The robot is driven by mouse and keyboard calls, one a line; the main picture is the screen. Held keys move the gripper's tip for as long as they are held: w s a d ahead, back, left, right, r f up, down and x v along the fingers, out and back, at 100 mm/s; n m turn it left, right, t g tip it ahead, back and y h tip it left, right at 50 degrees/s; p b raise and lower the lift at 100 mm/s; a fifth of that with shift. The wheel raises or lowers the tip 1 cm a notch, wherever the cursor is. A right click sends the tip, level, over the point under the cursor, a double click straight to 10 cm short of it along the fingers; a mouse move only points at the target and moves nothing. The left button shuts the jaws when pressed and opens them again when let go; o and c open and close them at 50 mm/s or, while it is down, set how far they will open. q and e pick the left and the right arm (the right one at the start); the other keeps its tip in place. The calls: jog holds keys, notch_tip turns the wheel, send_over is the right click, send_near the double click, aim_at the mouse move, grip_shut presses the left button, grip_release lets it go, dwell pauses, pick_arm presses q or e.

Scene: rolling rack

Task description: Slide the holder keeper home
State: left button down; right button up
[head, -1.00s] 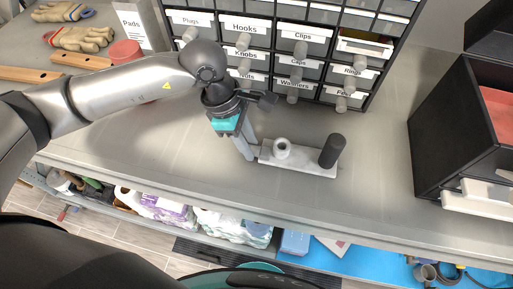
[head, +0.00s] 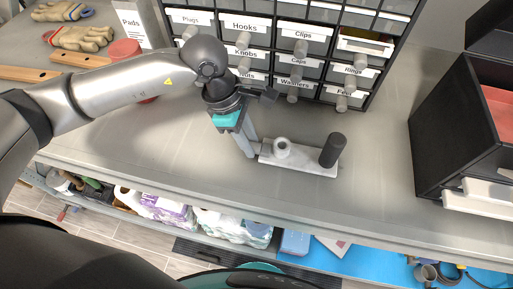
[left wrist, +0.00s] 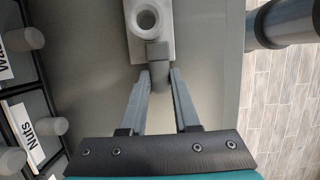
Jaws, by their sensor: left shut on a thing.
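The holder (head: 316,167) is a light grey plate lying on the bench, with a pale round ring or socket (head: 282,148) on it and an upright dark cylinder (head: 333,150) at its right end. The plate and the ring (left wrist: 147,19) also show in the left wrist view. A small grey keeper (left wrist: 158,50) sits at the plate's near end in that view, beside the ring. My left gripper (left wrist: 161,76) is shut on the keeper's rounded end. In the head view my left gripper (head: 250,153) reaches down at the holder's left end, and its fingers largely hide the keeper. My right gripper is out of view.
A drawer cabinet (head: 270,50) with labelled drawers and grey knobs stands behind my left gripper. A black bin (head: 455,140) is at the right. Gloves (head: 80,38), a red round container (head: 124,50) and wooden bars lie at the left. The bench in front is clear up to its edge.

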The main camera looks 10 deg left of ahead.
pick_arm(q)
jog(key=shift+w+f+b, duration=0.15)
jog(key=shift+w+b, duration=0.45)
jog(key=shift+w, duration=0.45)
dwell(0.4)
jog(key=c, duration=0.6)
grip_release()
jog(key=shift+o, duration=0.2)
jog(key=v, duration=1.5)
jog(key=shift+r+b, duration=0.25)
jog(key=shift+b, duration=0.1)
jog(key=shift+s, duration=0.1)
